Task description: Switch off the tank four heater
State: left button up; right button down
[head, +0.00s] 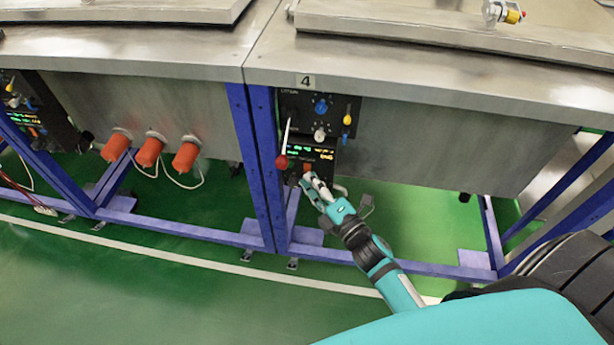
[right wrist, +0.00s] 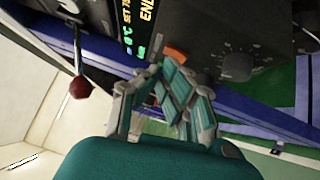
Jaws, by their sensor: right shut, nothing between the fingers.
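Tank four is the metal tank marked by a small "4" label (head: 305,81). Its upper control panel (head: 345,103) and lower controller, with a lit display (head: 326,155), hang below the rim. An orange rocker switch (head: 307,168) sits on the lower controller; it also shows in the right wrist view (right wrist: 175,52). My right gripper (head: 309,181) is shut and empty, its tips just below the switch; in the right wrist view its fingertips (right wrist: 157,71) are close beside it. I cannot tell whether they touch. The switch's position is unclear. My left gripper is not in view.
A lever with a red ball knob (head: 282,162) hangs left of the controller, close to my gripper. A dark knob (right wrist: 238,67) is beside the switch. Blue frame legs (head: 262,150) stand left. The neighbouring tank has several orange fittings (head: 149,152). Green floor lies below.

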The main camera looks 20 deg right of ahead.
jog(key=v, duration=1)
jog(key=shift+f, duration=0.1)
